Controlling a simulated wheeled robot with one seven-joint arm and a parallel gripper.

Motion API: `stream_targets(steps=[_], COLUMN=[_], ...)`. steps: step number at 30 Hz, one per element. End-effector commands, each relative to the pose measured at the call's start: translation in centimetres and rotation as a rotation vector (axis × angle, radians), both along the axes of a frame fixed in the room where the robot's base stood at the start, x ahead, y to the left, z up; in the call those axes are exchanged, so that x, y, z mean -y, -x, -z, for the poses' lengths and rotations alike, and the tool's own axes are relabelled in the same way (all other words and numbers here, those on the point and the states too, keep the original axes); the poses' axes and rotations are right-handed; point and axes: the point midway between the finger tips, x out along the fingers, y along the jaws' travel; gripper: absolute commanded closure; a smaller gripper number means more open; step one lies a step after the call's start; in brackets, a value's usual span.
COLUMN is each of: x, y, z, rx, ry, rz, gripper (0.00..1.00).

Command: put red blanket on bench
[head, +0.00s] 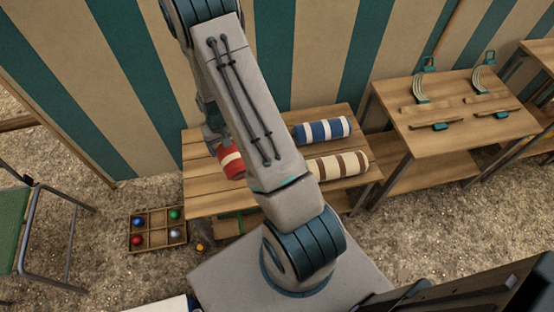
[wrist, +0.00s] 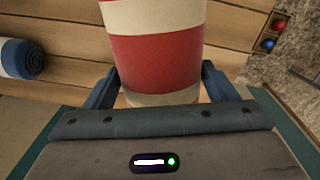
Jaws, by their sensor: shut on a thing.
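A rolled red blanket (head: 231,161) with cream bands is at the left part of the slatted wooden bench (head: 200,200) in the head view. In the wrist view the red blanket (wrist: 155,62) stands between the two fingers of my gripper (wrist: 160,88), which is shut on it. My arm hides part of the bench and most of the gripper in the head view. I cannot tell whether the blanket touches the bench slats or is just above them.
A blue-and-white rolled blanket (head: 322,130) and a brown-and-cream one (head: 337,166) lie on the bench's right part. A divided wooden box (head: 157,228) with coloured balls is on the ground at left. A green chair (head: 12,228) stands far left; a wooden table (head: 455,130) stands right.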

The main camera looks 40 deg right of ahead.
Motion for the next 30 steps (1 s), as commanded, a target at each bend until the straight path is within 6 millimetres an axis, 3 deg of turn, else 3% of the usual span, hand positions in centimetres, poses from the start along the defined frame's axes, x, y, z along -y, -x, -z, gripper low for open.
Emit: stream_targets(steps=[1, 15, 24, 30], x=[0.8, 5.4, 6.7, 6.3], y=[-0.5, -2.4, -2.4, -2.3], z=[1.2, 1.0, 0.1, 0.2], rx=[0.006, 0.011, 0.010, 0.008], ry=[0.003, -0.012, -0.027, -0.028], rz=[0.022, 0.195, 0.247, 0.248], gripper=[0.55, 0.55, 0.55, 0.55])
